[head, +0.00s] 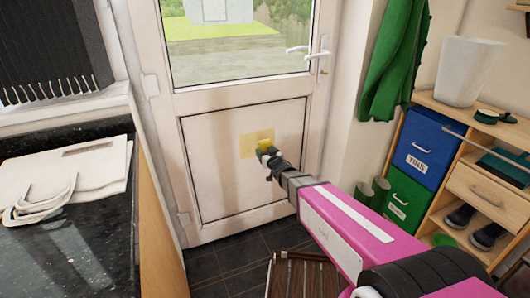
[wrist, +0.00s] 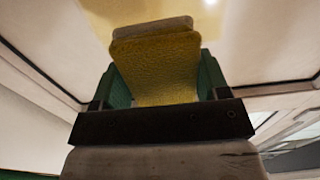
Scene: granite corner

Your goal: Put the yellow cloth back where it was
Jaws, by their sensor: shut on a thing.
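My gripper (head: 266,152) is stretched out in front of the lower panel of the white door. In the wrist view its green-sided fingers (wrist: 162,78) are shut on the yellow cloth (wrist: 155,88), which looks thick and textured. A bit of the yellow cloth (head: 264,144) shows at the gripper's tip in the head view. A pale yellow patch (head: 247,150) lies on the door panel right behind it, and also at the top of the wrist view (wrist: 105,14). Whether the cloth touches the door I cannot tell.
The white door (head: 210,205) has a window and a handle (head: 322,56). A dark granite counter (head: 95,225) with a folded cream bag (head: 85,175) stands at left. At right are a green garment (head: 398,55) and a wooden shelf (head: 425,235) with boxes. A slatted wooden piece (head: 300,275) is below.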

